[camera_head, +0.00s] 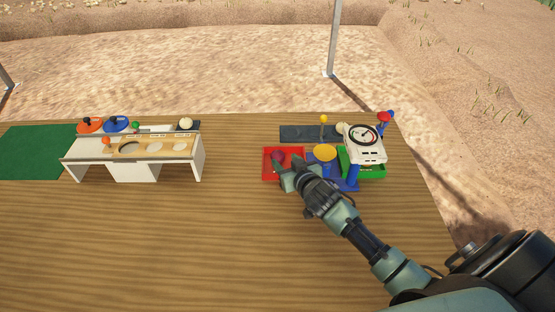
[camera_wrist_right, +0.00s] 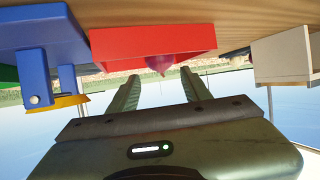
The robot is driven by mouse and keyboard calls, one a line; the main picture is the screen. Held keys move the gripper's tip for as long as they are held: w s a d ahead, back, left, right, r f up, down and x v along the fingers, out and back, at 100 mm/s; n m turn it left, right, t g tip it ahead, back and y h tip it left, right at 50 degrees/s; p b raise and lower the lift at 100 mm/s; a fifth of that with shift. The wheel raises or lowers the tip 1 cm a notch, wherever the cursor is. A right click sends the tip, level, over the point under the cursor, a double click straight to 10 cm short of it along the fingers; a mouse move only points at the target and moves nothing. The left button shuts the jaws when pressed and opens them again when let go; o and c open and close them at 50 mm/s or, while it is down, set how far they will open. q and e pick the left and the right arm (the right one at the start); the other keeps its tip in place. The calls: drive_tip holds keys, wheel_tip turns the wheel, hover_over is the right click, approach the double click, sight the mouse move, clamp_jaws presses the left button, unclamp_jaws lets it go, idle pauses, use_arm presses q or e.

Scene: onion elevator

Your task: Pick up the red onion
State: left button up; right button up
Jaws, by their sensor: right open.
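The red onion (camera_head: 277,156) is a small dark reddish-purple ball in the red tray (camera_head: 268,165), right of the table's middle. In the right wrist view, which appears upside down, the onion (camera_wrist_right: 159,63) shows past the rim of the red tray (camera_wrist_right: 130,42). My right gripper (camera_head: 287,177) is at the tray's near side in the head view, close to the onion. In the wrist view its two fingers (camera_wrist_right: 160,88) are spread apart with nothing between them, and the onion lies beyond the gap. My left gripper is not in view.
Right of the red tray stand a blue stand with a yellow disc (camera_head: 325,152), a green tray (camera_head: 377,170) and a white dial scale (camera_head: 364,145). A white stand with round holes (camera_head: 185,150) is at the left. The table's front is clear.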

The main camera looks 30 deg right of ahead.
sight(279, 156)
drive_tip(key=shift+p+x, duration=0.3)
drive_tip(key=shift+x, duration=2.85)
drive_tip(key=shift+s+a+f, duration=0.1)
drive_tip(key=shift+s+f, duration=0.05)
drive_tip(key=c, duration=1)
